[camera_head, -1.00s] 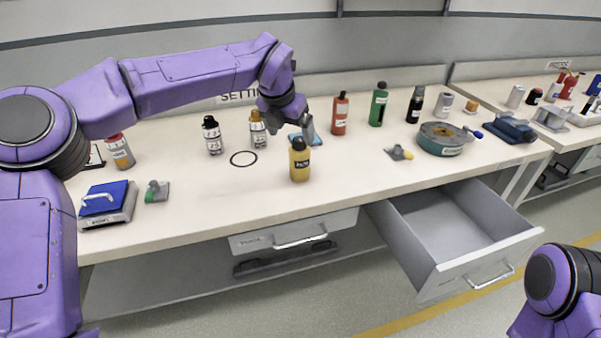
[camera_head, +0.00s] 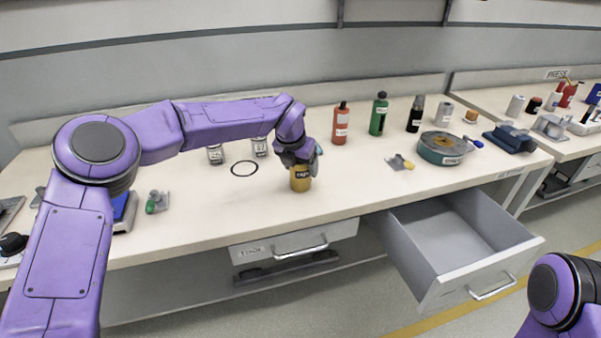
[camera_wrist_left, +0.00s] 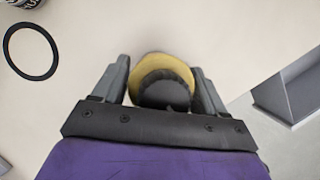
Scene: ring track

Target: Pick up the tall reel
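A pale grey upright cylinder (camera_head: 444,112), which looks like the tall reel, stands at the back right of the bench. It is well to the right of my left gripper (camera_head: 299,166). That gripper points down over a yellow bottle (camera_head: 300,184) with a dark cap. In the left wrist view the fingers of my left gripper (camera_wrist_left: 161,72) are apart, on either side of the yellow bottle (camera_wrist_left: 158,63). Firm contact cannot be seen. The bottle stands on the bench, its top partly hidden by the gripper. My right gripper is out of view.
Red (camera_head: 340,125), green (camera_head: 378,116) and black (camera_head: 415,116) bottles stand at the back. A teal round reel (camera_head: 440,149) and a small clamp (camera_head: 400,163) lie right of the gripper. An open drawer (camera_head: 455,235) juts out below. A black ring (camera_head: 244,168) lies left.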

